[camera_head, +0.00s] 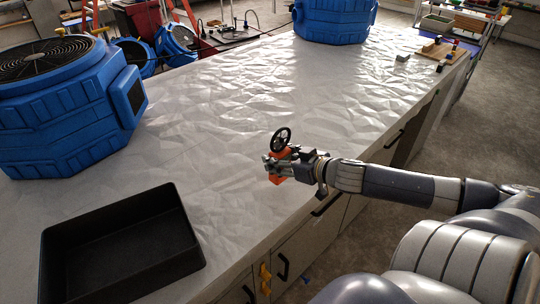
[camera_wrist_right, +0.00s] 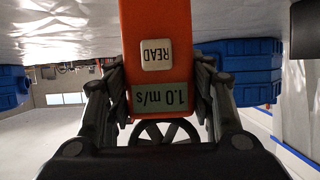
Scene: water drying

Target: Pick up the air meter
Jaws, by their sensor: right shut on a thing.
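The air meter is orange with a black round fan wheel (camera_head: 281,141) on top. My right gripper (camera_head: 274,166) is shut around its body near the counter's front edge. I cannot tell from the head view whether the meter touches the counter. In the right wrist view the orange air meter (camera_wrist_right: 155,20) stands between both fingers, its picture upside down. A pale READ button (camera_wrist_right: 156,54) and a display reading 1.0 m/s (camera_wrist_right: 160,94) show on it. The fan wheel is partly hidden behind the gripper's body. My left gripper is not in view.
The counter (camera_head: 225,115) has a crumpled white surface, mostly clear in the middle. An empty black tray (camera_head: 190,240) lies at the front left. Blue air movers stand at the left (camera_head: 60,120) and far end (camera_head: 335,25). A wooden board (camera_head: 440,52) with small items lies at the far right.

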